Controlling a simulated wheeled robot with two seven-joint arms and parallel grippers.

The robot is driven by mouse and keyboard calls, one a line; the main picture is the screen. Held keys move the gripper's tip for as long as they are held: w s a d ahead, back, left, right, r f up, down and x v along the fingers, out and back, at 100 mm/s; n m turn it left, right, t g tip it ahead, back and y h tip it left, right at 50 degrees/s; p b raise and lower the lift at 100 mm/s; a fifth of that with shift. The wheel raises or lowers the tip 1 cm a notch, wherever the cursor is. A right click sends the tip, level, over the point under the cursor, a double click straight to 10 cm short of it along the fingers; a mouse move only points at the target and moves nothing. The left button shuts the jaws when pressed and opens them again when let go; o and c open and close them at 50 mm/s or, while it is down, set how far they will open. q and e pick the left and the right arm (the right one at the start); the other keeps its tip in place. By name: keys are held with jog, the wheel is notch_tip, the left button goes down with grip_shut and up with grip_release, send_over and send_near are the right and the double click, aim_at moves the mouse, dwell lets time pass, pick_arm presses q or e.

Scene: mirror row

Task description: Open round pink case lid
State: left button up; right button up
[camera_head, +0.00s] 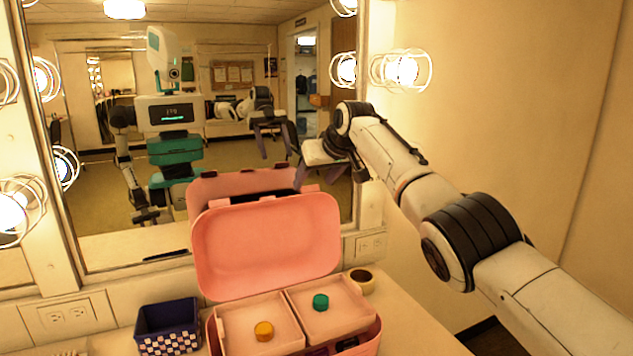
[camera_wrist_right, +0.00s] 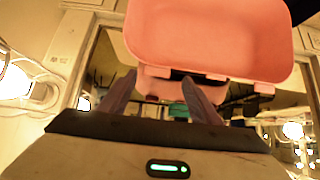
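The pink case stands on the counter with its rounded lid (camera_head: 265,245) raised, tilted back toward the mirror. Its base (camera_head: 368,345) holds two pale pink trays (camera_head: 335,312), one with an orange round piece (camera_head: 263,331) and one with a teal round piece (camera_head: 320,301). My right gripper (camera_head: 318,176) is above and behind the lid's upper right edge, its fingers apart and empty. In the right wrist view the fingers (camera_wrist_right: 155,98) point toward the lid (camera_wrist_right: 210,40); I cannot tell whether they touch it. My left gripper shows only as a mirror reflection.
A large mirror (camera_head: 225,100) behind the case reflects me, the lid and the room. A dark blue checked box (camera_head: 168,322) stands left of the case, and a small round dark-topped pot (camera_head: 361,280) right of it. Lit bulbs (camera_head: 401,69) flank the mirror. The counter's right front is clear.

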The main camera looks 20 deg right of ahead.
jog(key=shift+w+d+f, duration=0.1)
jog(key=shift+d+f, duration=0.05)
jog(key=shift+f, duration=0.15)
jog(key=b+v, duration=0.5)
jog(key=v, duration=0.5)
jog(key=shift+r, duration=0.25)
jog(key=shift+f, duration=0.1)
